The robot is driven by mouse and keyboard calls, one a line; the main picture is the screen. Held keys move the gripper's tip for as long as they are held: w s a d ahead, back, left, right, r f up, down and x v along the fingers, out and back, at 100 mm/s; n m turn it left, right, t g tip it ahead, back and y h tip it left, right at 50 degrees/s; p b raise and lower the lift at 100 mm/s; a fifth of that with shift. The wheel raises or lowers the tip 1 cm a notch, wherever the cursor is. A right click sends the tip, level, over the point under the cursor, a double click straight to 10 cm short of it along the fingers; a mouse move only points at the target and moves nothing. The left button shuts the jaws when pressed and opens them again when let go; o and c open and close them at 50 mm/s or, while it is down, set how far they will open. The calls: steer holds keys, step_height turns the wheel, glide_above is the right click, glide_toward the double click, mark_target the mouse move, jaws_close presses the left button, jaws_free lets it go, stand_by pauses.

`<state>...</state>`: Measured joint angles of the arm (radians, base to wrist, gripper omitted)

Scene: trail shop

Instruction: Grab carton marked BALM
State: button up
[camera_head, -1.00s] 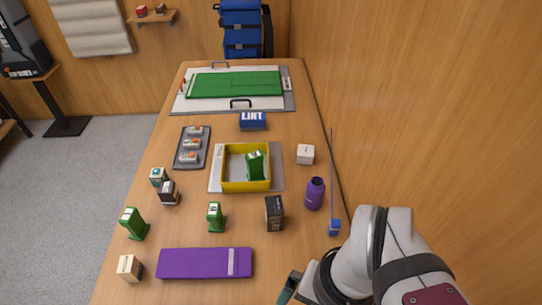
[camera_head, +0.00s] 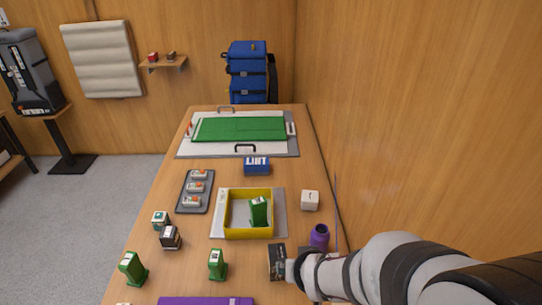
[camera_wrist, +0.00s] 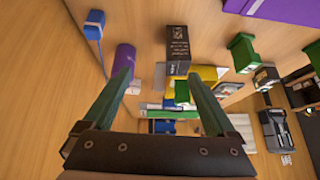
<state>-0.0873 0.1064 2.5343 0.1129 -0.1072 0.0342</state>
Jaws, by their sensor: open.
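No label in view reads clearly as BALM. A dark carton (camera_head: 277,262) with pale print stands on the table in front of the yellow bin, just left of my arm's end. In the wrist view the dark carton (camera_wrist: 177,45) shows ahead of my gripper (camera_wrist: 158,80), nearer its right finger. My gripper is open, its green fingers apart with nothing held between them. Other small cartons are a white one (camera_head: 310,200), a dark one (camera_head: 171,237) and a green-and-white one (camera_head: 160,220); their words are too small to read. A blue box (camera_head: 257,166) seems marked LINT.
A yellow bin (camera_head: 226,221) holds a green item (camera_head: 259,212). Green dispenser-like items (camera_head: 217,264) (camera_head: 133,268) stand at the front. A purple bottle (camera_head: 319,236) is beside my arm. A purple case (camera_head: 205,301) lies at the front edge. A grey tray (camera_head: 209,180) is at left; a wall bounds the right.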

mark_target(279, 256)
steer(key=w+a+f+n+t, duration=0.1)
steer(key=w, duration=0.1)
steer(key=w+a+f+n+t+y, duration=0.1)
steer(key=w+f+n+t, duration=0.1)
steer(key=w, duration=0.1)
steer(key=w+a+f+n+t, duration=0.1)
steer(key=w+n+t, duration=0.1)
steer(key=shift+w+a+f, duration=0.2)
steer(key=shift+a+f, duration=0.2)
steer(key=s+f+m, duration=0.1)
steer(key=f+m+t, duration=0.1)
steer(key=f, duration=0.1)
steer(key=s+f+m, duration=0.1)
steer(key=f, duration=0.1)
steer(key=shift+s+m+t, duration=0.3)
steer(key=shift+w+f, duration=0.1)
steer(key=shift+f, duration=0.1)
steer(key=x, duration=0.7)
steer(key=shift+w, duration=0.1)
steer(key=shift+r, duration=0.1)
jaws_close()
